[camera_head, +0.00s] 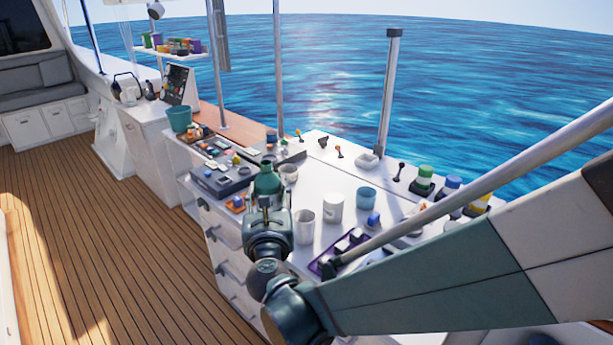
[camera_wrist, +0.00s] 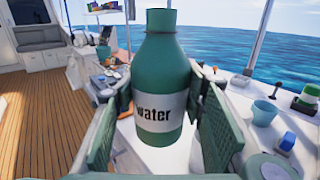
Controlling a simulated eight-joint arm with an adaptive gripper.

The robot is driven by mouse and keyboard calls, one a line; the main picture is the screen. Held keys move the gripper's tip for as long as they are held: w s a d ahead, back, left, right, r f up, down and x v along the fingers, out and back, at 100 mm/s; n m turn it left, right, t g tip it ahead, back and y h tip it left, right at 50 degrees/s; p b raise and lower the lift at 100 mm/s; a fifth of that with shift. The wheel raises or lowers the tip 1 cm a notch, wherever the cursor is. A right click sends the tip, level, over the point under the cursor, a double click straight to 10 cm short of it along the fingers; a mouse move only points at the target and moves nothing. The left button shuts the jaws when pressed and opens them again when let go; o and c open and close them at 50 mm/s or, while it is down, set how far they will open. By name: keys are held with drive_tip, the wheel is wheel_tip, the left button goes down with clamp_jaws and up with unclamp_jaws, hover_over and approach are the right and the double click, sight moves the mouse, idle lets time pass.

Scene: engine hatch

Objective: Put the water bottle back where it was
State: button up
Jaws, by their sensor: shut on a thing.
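The water bottle (camera_wrist: 161,70) is green with a white label reading "water". It stands upright between the fingers of my gripper (camera_wrist: 165,115) in the wrist view, and the gripper is shut on it. In the head view the bottle (camera_head: 267,181) shows above my gripper (camera_head: 266,205), at the near edge of the white counter (camera_head: 318,185). My gripper hides the bottle's lower part there, so I cannot tell whether its base touches the counter.
White mugs (camera_head: 333,207) and a teal cup (camera_head: 366,198) stand right of my gripper. A purple tray (camera_head: 322,262) lies nearer. A dark box (camera_head: 222,178) with small items is at left, with a teal bucket (camera_head: 179,119) beyond. Bare counter shows behind the mugs.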

sight(270, 179)
drive_tip(key=shift+r, duration=0.75)
drive_tip(key=shift+w+r, duration=0.1)
drive_tip(key=shift+r, duration=0.1)
drive_tip(key=shift+w+d+r+m+h, duration=0.15)
drive_tip(key=shift+w+h, duration=0.1)
drive_tip(key=shift+w, duration=0.25)
drive_tip(key=shift+w+d+r+m+h, duration=0.15)
drive_tip(key=shift+w+h, duration=0.1)
drive_tip(key=shift+w, duration=0.2)
drive_tip(key=w+d+m+g+h+p, duration=0.2)
drive_tip(key=w+d+m+h, duration=0.25)
drive_tip(key=w, duration=0.35)
drive_tip(key=w+d+m+g+h+p, duration=0.3)
drive_tip(key=w+d+h, duration=0.15)
drive_tip(key=w, duration=0.35)
drive_tip(key=w+d+m+g+h+p, duration=0.2)
drive_tip(key=w+d+m+h, duration=0.15)
drive_tip(key=w+h, duration=0.35)
drive_tip(key=shift+y, duration=0.5)
drive_tip(key=shift+w+a+f, duration=0.1)
drive_tip(key=shift+w+f, duration=0.15)
drive_tip(key=shift+f, duration=1.2)
drive_tip(key=shift+w+f, duration=0.2)
drive_tip(key=shift+f, duration=1.25)
drive_tip(key=shift+f, duration=0.1)
wheel_tip(270, 179, down, 6)
drive_tip(key=b, duration=0.1)
drive_tip(key=shift+b, duration=0.4)
drive_tip(key=shift+f, duration=0.1)
